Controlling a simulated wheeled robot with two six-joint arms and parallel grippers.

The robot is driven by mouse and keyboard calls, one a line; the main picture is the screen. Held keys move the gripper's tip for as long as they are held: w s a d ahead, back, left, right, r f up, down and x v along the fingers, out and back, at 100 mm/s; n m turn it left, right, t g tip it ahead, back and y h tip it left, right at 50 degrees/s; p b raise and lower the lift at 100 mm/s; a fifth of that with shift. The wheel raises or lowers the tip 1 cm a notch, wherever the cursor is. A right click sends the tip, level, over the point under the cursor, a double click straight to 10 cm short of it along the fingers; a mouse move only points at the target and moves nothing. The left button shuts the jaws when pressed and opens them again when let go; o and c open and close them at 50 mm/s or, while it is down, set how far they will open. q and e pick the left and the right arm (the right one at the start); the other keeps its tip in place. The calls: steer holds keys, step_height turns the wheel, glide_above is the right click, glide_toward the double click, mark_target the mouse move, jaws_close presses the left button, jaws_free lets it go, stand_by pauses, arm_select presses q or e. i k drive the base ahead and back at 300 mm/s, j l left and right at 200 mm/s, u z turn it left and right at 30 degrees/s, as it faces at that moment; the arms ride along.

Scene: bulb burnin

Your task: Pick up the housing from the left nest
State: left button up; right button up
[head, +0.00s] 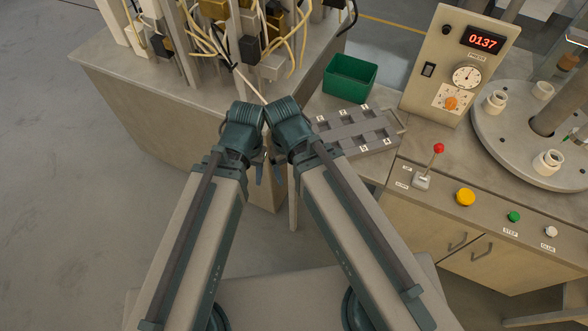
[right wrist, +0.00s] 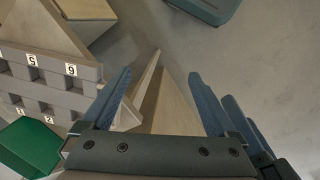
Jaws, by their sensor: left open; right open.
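I cannot make out a housing in a left nest in either view. Several white round fittings (head: 548,162) stand on the round grey turntable (head: 505,140) at the right. A grey slotted rack (head: 345,130) with numbered labels lies on the bench beyond my right arm, its near left part hidden by my right wrist. My left gripper (head: 259,173) hangs in front of the benches, open, mostly hidden by its wrist. My right gripper (head: 277,173) is close beside it; in the right wrist view its blue fingers (right wrist: 160,75) are spread with nothing between them.
A green bin (head: 349,78) stands behind the rack. A left bench (head: 150,75) carries wires and metal blocks (head: 270,66). A control box (head: 458,65) reads 0137. A red-knobbed lever (head: 422,181) and a yellow button (head: 465,197) line the right bench's front. Floor at left is clear.

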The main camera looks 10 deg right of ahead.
mark_target(499, 98)
steer(key=z, duration=1.7)
steer(key=i+l+z, duration=0.1)
steer(key=l, duration=0.3)
steer(key=i+l+z, duration=0.15)
steer(key=l, duration=0.2)
steer(key=i+l+z, duration=0.1)
steer(key=l, duration=0.25)
steer(key=i+l+z, duration=0.1)
steer(key=i+l, duration=0.15)
steer(key=l, duration=0.1)
